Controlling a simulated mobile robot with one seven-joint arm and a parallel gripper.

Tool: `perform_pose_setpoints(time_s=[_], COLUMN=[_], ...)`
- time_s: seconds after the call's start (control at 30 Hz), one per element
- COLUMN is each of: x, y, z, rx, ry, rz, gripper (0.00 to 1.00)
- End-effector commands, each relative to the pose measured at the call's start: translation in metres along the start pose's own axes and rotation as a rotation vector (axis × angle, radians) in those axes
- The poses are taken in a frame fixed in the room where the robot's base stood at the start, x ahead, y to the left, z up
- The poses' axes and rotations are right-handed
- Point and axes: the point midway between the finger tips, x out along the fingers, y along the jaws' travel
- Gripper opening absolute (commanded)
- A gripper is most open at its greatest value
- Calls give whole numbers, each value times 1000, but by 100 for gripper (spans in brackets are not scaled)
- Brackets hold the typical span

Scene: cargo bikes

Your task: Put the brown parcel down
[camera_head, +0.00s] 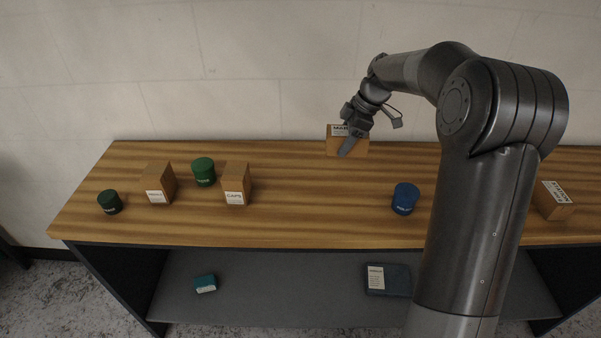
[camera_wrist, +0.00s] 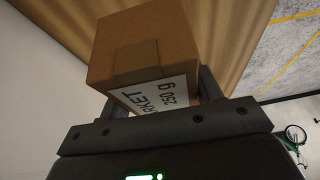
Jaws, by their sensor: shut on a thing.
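The brown parcel (camera_head: 347,147) is a cardboard box with a white label, near the back edge of the wooden tabletop in the head view. My gripper (camera_head: 352,139) is shut on it. In the wrist view the parcel (camera_wrist: 150,52) sits between the fingers of my gripper (camera_wrist: 165,98), with its label partly readable as "RKET 250 g". I cannot tell from the head view whether the parcel's underside touches the tabletop (camera_head: 300,190) or hangs above it.
The lower shelf (camera_head: 290,290) holds a teal box (camera_head: 205,283) and a dark blue box (camera_head: 388,280). The middle tabletop is clear.

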Motion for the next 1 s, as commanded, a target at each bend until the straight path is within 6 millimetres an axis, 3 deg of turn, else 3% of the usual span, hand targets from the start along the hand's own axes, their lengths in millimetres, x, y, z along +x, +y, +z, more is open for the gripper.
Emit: perform_pose_setpoints(time_s=[0.17, 0.6, 0.8, 1.0], x=[15, 99, 113, 134], y=[-3, 21, 25, 24], z=[-20, -80, -89, -81], rx=[-40, -39, -36, -34], ry=[2, 2, 1, 2], rz=[-17, -16, -14, -18], gripper=[29, 29, 29, 29])
